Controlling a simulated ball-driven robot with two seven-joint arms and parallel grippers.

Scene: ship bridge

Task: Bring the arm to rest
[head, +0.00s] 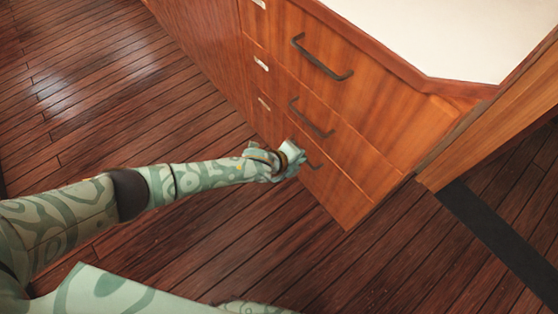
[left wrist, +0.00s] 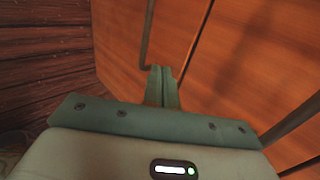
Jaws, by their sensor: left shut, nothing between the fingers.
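My left arm reaches in from the left in the head view. My left gripper (head: 292,156) is in front of the lower drawers of a wooden cabinet, close to the lowest dark handle (head: 314,163), which it partly hides. In the left wrist view its fingers (left wrist: 162,74) are together with nothing between them. They point at the wooden drawer fronts (left wrist: 125,55). One dark handle (left wrist: 148,35) runs just beside the fingertips; I cannot tell whether they touch. My right gripper is not in view.
The cabinet has an upper handle (head: 322,58), a middle handle (head: 311,117) and a white top (head: 440,30). Its drawers look closed. A wooden panel edge (head: 490,120) stands to the right. A dark strip (head: 500,240) crosses the floor. The plank floor (head: 110,110) at left is clear.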

